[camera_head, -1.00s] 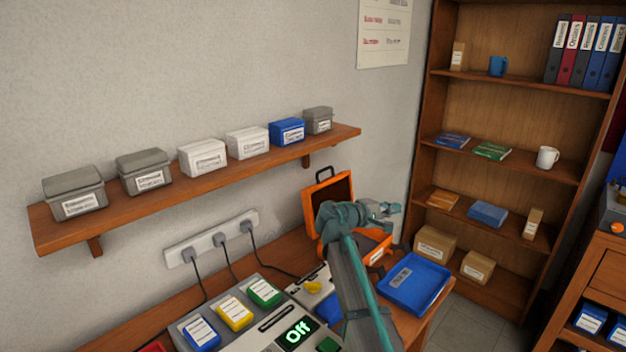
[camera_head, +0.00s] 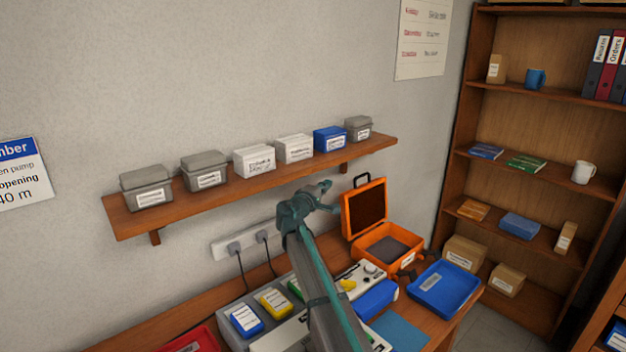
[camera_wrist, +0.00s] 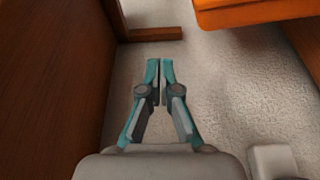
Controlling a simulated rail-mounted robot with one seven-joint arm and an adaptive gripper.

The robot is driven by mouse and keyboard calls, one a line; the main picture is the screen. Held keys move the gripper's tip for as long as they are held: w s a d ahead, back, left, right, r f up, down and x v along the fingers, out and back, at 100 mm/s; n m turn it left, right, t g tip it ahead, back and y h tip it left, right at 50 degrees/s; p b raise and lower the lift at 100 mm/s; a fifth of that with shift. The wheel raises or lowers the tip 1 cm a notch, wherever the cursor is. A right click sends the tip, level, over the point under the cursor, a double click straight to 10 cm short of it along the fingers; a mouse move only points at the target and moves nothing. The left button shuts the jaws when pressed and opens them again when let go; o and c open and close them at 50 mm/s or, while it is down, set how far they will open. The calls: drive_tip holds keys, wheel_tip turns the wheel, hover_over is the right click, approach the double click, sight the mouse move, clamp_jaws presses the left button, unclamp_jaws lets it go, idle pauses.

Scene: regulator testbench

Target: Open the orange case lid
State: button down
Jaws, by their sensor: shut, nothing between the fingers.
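The orange case (camera_head: 378,252) sits open on the workbench, near its right end. Its lid (camera_head: 365,208) stands raised and leans back toward the wall, with a dark lining and a black handle at the top. The dark inside of the case shows. My gripper (camera_head: 328,188) is left of the lid, apart from it, in front of the wall and below the wall shelf. In the wrist view my gripper (camera_wrist: 160,62) is shut and empty, with the fingertips together. An orange edge of the case (camera_wrist: 260,12) shows at the top right there.
The wall shelf (camera_head: 250,190) with several boxes runs close above my arm. A blue tray (camera_head: 443,288) lies right of the case. The test console (camera_head: 290,325) with coloured blocks and plugged cables is at the front left. A bookcase (camera_head: 520,190) stands at the right.

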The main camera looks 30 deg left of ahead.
drive_tip(key=w+p, duration=0.4)
drive_tip(key=w, duration=0.7)
drive_tip(key=d, duration=0.1)
drive_tip(key=s+d, duration=0.1)
drive_tip(key=s+d+p, duration=0.1)
drive_tip(key=shift+d, duration=0.35)
drive_tip(key=shift+f, duration=0.1)
